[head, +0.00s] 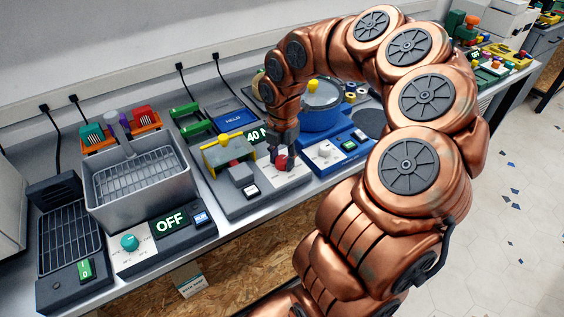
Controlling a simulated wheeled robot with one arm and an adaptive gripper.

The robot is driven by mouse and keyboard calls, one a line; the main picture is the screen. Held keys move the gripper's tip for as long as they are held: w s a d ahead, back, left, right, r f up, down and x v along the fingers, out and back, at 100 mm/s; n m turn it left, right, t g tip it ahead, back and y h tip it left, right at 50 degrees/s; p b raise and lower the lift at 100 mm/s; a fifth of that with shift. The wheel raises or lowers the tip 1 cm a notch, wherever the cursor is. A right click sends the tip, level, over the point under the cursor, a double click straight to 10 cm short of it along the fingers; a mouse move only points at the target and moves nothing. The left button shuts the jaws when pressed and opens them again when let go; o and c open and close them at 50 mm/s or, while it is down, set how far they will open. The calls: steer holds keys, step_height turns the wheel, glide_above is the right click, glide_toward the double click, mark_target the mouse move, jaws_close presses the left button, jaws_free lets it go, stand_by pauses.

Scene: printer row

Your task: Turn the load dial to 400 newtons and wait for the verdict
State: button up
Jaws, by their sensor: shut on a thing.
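The load tester is a grey machine (228,203) on the bench, with a yellow-framed test bay (213,158) at its back. The red load dial (281,163) sits on a white panel (290,178) at the machine's right. My gripper (282,160) points down and is shut on the red dial. The fingertips cover much of the dial, so its pointer cannot be read. A grey block (241,174) stands in front of the bay.
Left stands a wire-basket bath (140,181) with a teal knob (129,242) and an "OFF" display (170,222). My arm fills the right-hand foreground.

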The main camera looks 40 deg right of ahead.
steer(key=m+b, duration=0.1)
steer(key=m, duration=0.1)
steer(key=m+b, duration=0.2)
steer(key=m, duration=0.1)
steer(key=shift+f+m+b, duration=0.25)
steer(key=shift+m+b, duration=0.05)
steer(key=m+b, duration=0.3)
steer(key=m, duration=0.2)
steer(key=m+b, duration=0.3)
steer(key=m, duration=0.3)
steer(key=m+b, duration=0.2)
steer(key=m, duration=0.3)
steer(key=m+b, duration=0.1)
steer(key=m, duration=0.4)
steer(key=shift+r+m, duration=0.15)
steer(key=shift+m, duration=0.25)
steer(key=m, duration=0.5)
steer(key=m+p, duration=0.2)
steer(key=m, duration=0.4)
steer(key=shift+s+r+m, duration=0.1)
steer(key=shift+r+m, duration=0.05)
steer(key=shift+m, duration=0.25)
steer(key=shift+m+p, duration=1.45)
steer(key=shift+m, duration=0.75)
